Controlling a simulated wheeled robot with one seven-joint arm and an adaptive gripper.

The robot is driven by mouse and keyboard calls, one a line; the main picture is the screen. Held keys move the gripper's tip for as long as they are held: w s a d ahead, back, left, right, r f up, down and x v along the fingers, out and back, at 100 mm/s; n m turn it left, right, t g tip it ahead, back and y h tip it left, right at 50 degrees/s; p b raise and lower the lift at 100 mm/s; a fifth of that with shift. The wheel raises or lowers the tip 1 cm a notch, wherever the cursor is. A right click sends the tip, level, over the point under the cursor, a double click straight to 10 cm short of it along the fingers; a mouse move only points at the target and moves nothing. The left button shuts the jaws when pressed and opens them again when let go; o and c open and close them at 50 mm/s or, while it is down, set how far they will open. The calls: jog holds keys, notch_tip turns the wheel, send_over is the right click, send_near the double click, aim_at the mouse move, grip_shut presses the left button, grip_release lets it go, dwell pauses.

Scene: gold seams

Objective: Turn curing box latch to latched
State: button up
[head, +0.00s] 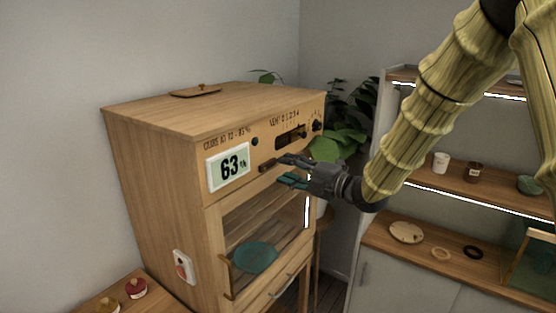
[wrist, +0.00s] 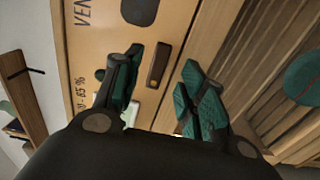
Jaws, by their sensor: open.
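The curing box (head: 160,145) is a wooden cabinet with a glass-fronted door below a control panel. Its latch, a short dark brown bar (head: 266,166), sits on the front between the panel and the glass. In the wrist view the latch (wrist: 158,64) looks upright, slightly tilted, between the two fingers. My gripper (head: 281,170) is open in front of the latch, one finger above and one below it in the head view. In the wrist view my gripper (wrist: 160,72) has a gap on both sides of the bar. I cannot tell any contact.
A display (head: 228,168) reads 63 %. A teal round piece (head: 255,256) shows behind the glass. A plant (head: 345,125) and shelves (head: 460,185) stand to the right.

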aim_at(272, 164)
jog(key=shift+p+x, duration=0.75)
jog(key=shift+x, duration=1.3)
grip_shut()
